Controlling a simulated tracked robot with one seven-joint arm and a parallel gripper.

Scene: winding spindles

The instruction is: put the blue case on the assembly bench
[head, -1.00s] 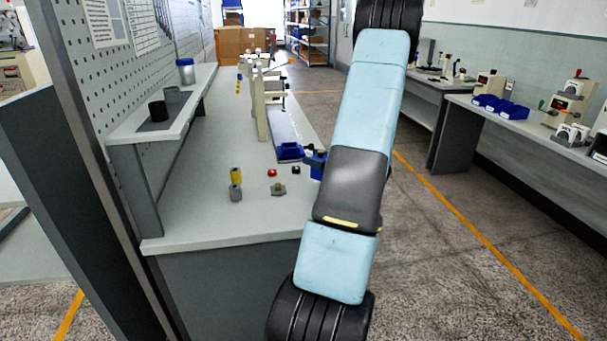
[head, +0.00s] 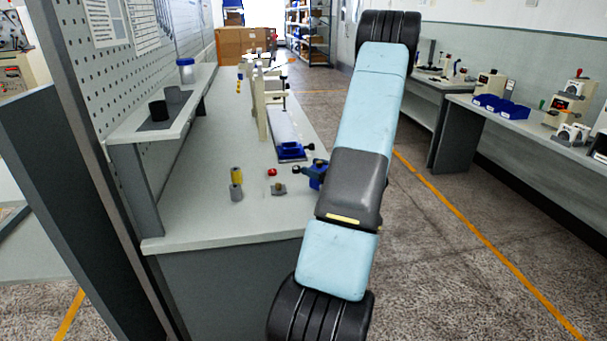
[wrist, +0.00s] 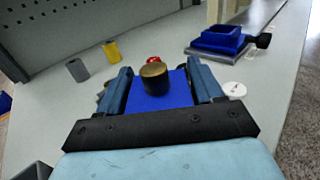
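My gripper (wrist: 160,88) has its two fingers closed in on the sides of a bright blue case (wrist: 177,92). A dark cylinder with a brass top (wrist: 154,77) appears to be in or on the case. In the head view the blue case (head: 317,178) shows partly at the right edge of the assembly bench (head: 215,215), mostly hidden by my arm. I cannot tell whether the case touches the bench top.
A red piece (head: 272,172) and a grey part (head: 278,190) lie close to my gripper. Yellow (head: 236,175) and grey (head: 236,192) cylinders stand left of them. A white disc (wrist: 235,90) lies right of my fingers. The bench's front left is clear.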

